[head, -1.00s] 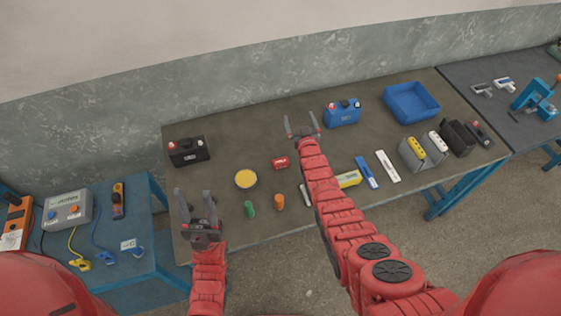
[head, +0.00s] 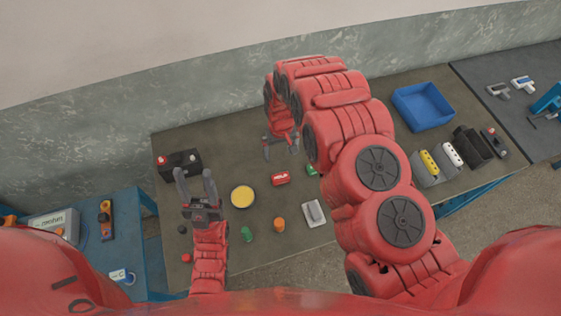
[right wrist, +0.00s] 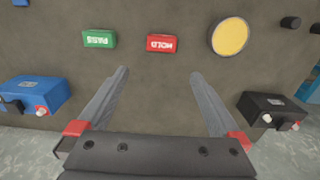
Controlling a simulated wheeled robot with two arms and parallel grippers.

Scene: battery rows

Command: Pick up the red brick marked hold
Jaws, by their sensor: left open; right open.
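The red brick marked HOLD (head: 281,179) lies on the table, right of a yellow disc. In the right wrist view the red brick (right wrist: 161,43) lies beyond my fingertips, its lettering upside down. My right gripper (head: 280,154) is open and empty, pointing down at the table just behind the brick. In the right wrist view my right gripper (right wrist: 160,73) has its fingers spread wide, with bare table between them and the brick beyond the gap. My left gripper (head: 194,172) is open and empty, left of the yellow disc.
A green brick marked PASS (right wrist: 99,39) lies beside the red one. The yellow disc (head: 242,196), a black battery (head: 180,163), a green piece (head: 247,234) and an orange piece (head: 279,224) stand nearby. A blue battery (right wrist: 32,92) shows in the wrist view.

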